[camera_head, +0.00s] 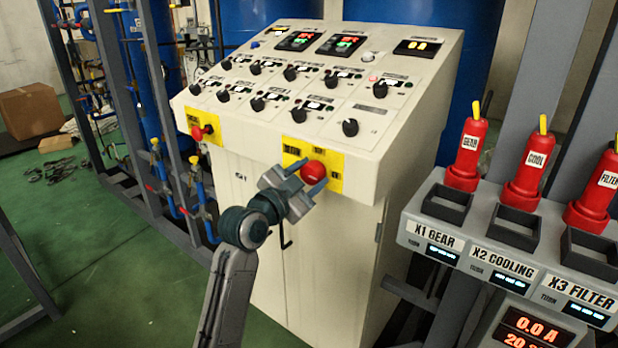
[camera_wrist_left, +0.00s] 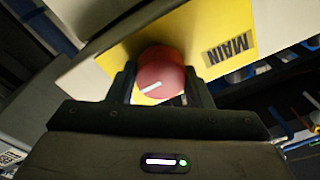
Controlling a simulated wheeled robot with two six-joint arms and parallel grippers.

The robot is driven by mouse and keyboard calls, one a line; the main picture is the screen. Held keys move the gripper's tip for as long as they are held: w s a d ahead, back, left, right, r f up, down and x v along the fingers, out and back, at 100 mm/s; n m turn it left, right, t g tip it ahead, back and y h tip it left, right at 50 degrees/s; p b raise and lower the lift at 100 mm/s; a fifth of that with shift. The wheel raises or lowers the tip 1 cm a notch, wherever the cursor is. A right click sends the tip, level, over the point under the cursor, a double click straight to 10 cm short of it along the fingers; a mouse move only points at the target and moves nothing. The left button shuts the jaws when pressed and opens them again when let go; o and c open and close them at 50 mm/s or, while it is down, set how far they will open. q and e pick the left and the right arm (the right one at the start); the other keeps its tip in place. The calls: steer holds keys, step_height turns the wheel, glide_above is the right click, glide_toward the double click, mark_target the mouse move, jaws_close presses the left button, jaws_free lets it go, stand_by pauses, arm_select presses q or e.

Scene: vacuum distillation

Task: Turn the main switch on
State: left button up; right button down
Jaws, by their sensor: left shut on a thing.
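The main switch is a round red knob (camera_head: 313,172) on a yellow plate (camera_head: 330,159) on the front edge of the cream control cabinet. In the left wrist view the knob (camera_wrist_left: 160,78) has a white mark that lies slanted, and the yellow plate reads MAIN (camera_wrist_left: 230,48). My left gripper (camera_head: 304,178) reaches up from below. Its two fingers (camera_wrist_left: 160,85) stand on either side of the knob and are shut on it. My right gripper does not show.
A smaller red switch (camera_head: 202,131) sits on another yellow plate to the left. Several black knobs and displays cover the sloped panel (camera_head: 300,75). At right, a grey rack (camera_head: 440,215) holds red plugs labelled GEAR, COOL and FILTER. Pipe frames stand at left.

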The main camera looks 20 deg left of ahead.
arm_select(q)
steer(key=o, duration=1)
steer(key=shift+s+a+f, duration=0.1)
steer(key=shift+s, duration=0.15)
steer(key=b+v, duration=0.2)
steer(key=v, duration=0.8)
steer(key=shift+s, duration=0.15)
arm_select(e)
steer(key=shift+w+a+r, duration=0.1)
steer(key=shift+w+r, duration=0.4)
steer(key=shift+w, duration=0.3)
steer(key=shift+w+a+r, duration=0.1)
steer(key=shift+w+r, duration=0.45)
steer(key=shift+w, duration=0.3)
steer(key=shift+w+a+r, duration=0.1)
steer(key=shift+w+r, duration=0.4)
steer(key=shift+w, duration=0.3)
